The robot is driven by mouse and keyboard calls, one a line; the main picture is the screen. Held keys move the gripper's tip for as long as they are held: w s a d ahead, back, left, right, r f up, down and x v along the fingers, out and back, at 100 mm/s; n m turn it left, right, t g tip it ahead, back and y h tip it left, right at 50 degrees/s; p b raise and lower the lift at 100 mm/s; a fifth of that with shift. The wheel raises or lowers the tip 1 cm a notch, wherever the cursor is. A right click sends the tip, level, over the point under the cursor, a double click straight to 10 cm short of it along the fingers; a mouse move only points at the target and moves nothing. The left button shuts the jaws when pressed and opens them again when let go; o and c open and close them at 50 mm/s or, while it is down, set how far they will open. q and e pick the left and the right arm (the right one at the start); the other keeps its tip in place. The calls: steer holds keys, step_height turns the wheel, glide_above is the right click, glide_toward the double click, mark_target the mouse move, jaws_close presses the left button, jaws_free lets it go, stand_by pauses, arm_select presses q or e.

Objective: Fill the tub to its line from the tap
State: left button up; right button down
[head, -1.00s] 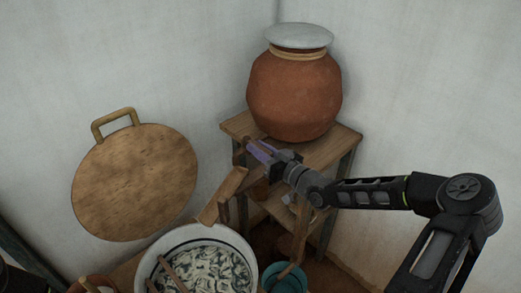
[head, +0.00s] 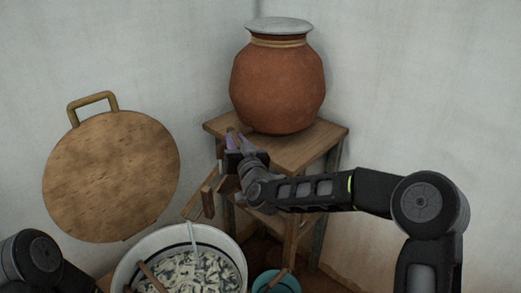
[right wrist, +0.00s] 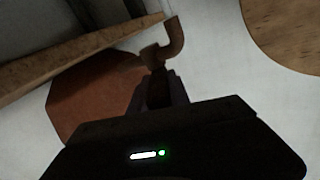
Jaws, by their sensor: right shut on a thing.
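The white tub (head: 127,262), with a dark line inside its wall, stands low at the front and holds pale, dark-streaked stuff. A thin pale stream (head: 193,238) falls into it from the end of a wooden chute (head: 196,203). My right gripper (head: 236,142) is shut on the tap at the foot of the clay pot (head: 277,88). The tap (right wrist: 166,44) shows as a brown bent piece in the right wrist view, its held part mostly hidden by the fingers. My left arm shows at the lower left; its gripper is out of view.
The pot stands on a wooden stand (head: 310,143) in the corner, under a grey lid (head: 278,25). A round wooden board (head: 110,175) leans on the wall. A teal bucket (head: 279,282) stands right of the tub. A stick (head: 152,277) lies in the tub.

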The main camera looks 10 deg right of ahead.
steer(key=shift+a+m+h, duration=0.35)
steer(key=shift+m+h, duration=0.35)
steer(key=shift+h, duration=0.4)
steer(key=shift+a+m+h, duration=0.3)
steer(key=shift+m+h, duration=0.4)
steer(key=shift+h, duration=0.4)
steer(key=c, duration=1.2)
jaws_free()
steer(key=shift+c, duration=0.2)
steer(key=s+b, duration=0.1)
steer(key=s, duration=0.6)
steer(key=shift+s+a, duration=0.4)
steer(key=shift+a, duration=0.05)
